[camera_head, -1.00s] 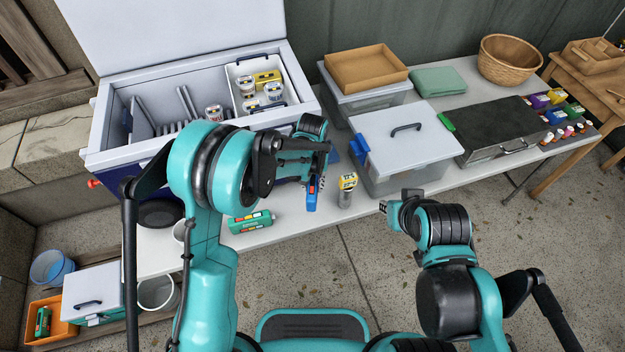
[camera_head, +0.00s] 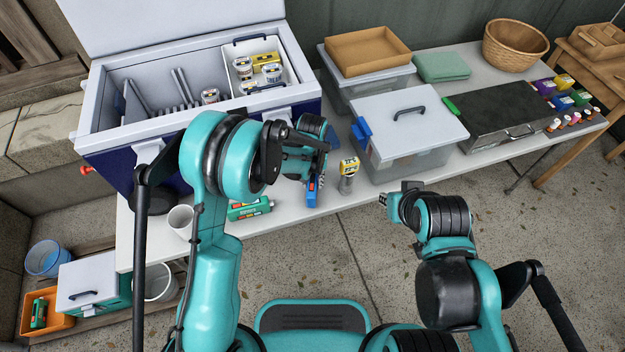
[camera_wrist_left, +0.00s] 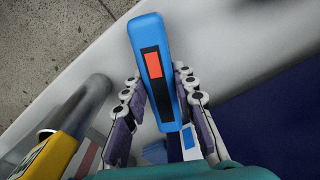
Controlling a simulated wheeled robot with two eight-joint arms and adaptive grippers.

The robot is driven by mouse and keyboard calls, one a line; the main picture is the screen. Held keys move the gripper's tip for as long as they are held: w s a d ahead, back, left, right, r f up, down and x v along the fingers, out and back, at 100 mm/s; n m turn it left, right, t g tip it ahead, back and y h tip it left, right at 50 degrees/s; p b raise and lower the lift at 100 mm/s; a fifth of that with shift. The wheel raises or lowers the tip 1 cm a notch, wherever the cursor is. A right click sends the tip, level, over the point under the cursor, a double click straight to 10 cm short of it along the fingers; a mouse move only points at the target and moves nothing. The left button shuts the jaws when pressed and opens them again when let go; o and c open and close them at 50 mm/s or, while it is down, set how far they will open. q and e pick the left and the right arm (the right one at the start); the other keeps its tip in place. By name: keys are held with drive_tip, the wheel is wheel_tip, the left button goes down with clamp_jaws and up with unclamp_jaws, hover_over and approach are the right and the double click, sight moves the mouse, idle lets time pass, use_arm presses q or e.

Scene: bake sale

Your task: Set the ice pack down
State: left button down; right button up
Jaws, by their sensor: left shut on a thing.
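The blue ice pack (camera_head: 311,196) with a red and black label is in my left gripper (camera_head: 313,180), near the table's front edge. The left wrist view shows the ice pack (camera_wrist_left: 150,45) between the two fingers (camera_wrist_left: 160,85), with its far end pointing toward the table's edge. Whether its underside touches the table is hidden. My right gripper (camera_head: 386,203) is in front of the table, over the floor; its jaws are too small to read.
A green pack (camera_head: 249,208) lies left, beside a white cup (camera_head: 181,221). The open cooler (camera_head: 100,112) stands behind, and a lidded box (camera_head: 410,160) stands right.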

use_arm(q)
drive_tip(key=shift+f+b, duration=0.5)
drive_tip(key=shift+f, duration=0.05)
drive_tip(key=c, duration=1.1)
unclamp_jaws()
drive_tip(key=shift+c, duration=0.2)
wheel_tip(320, 180, up, 8)
drive_tip(key=shift+f, duration=0.25)
